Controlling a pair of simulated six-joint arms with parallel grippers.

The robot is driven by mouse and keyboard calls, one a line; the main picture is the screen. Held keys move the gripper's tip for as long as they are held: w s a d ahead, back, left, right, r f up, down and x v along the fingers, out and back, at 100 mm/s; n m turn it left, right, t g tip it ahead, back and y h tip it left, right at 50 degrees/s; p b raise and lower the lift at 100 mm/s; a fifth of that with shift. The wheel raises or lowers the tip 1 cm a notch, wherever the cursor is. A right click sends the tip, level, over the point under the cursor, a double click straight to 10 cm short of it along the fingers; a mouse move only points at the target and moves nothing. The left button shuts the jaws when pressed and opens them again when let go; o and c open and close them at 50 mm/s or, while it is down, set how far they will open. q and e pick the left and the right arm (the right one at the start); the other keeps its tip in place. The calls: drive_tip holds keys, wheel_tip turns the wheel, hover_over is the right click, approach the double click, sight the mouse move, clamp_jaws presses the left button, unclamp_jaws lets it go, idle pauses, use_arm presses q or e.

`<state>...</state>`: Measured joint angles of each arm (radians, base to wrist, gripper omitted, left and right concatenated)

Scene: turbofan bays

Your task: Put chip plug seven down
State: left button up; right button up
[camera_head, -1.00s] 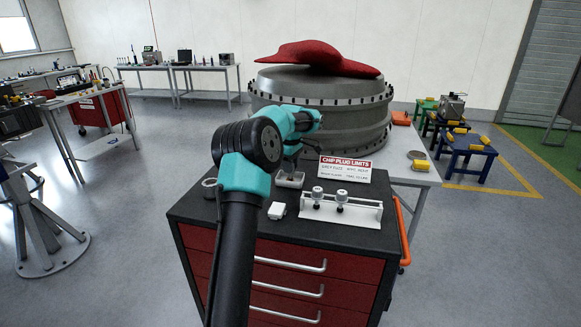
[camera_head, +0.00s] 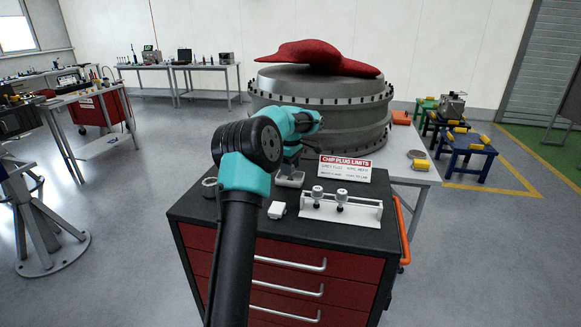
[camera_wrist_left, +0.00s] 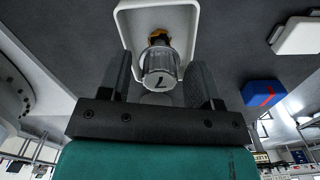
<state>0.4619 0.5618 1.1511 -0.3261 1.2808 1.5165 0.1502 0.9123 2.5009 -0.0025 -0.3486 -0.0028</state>
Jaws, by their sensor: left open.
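Chip plug seven (camera_wrist_left: 160,68), a clear-grey cap marked 7 with an amber end, sits in a small white-rimmed tray (camera_wrist_left: 128,22) in the left wrist view. My left gripper (camera_wrist_left: 160,80) is open, with one dark finger on each side of the plug; small gaps show between fingers and cap. In the head view the same tray (camera_head: 289,181) stands on the dark top of the red drawer cabinet. The left gripper (camera_head: 291,164) is over it there, mostly hidden by my own wrist, and the plug cannot be made out. My right gripper is not in view.
A white rack (camera_head: 350,213) with two knobbed plugs stands right of the tray. A sign (camera_head: 345,169) reading CHIP PLUG LIMITS stands behind it. The large engine casing (camera_head: 350,110) rises behind.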

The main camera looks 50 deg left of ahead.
use_arm(q)
wheel_tip(320, 180, up, 12)
idle(0.6)
drive_tip(key=shift+r, duration=0.1)
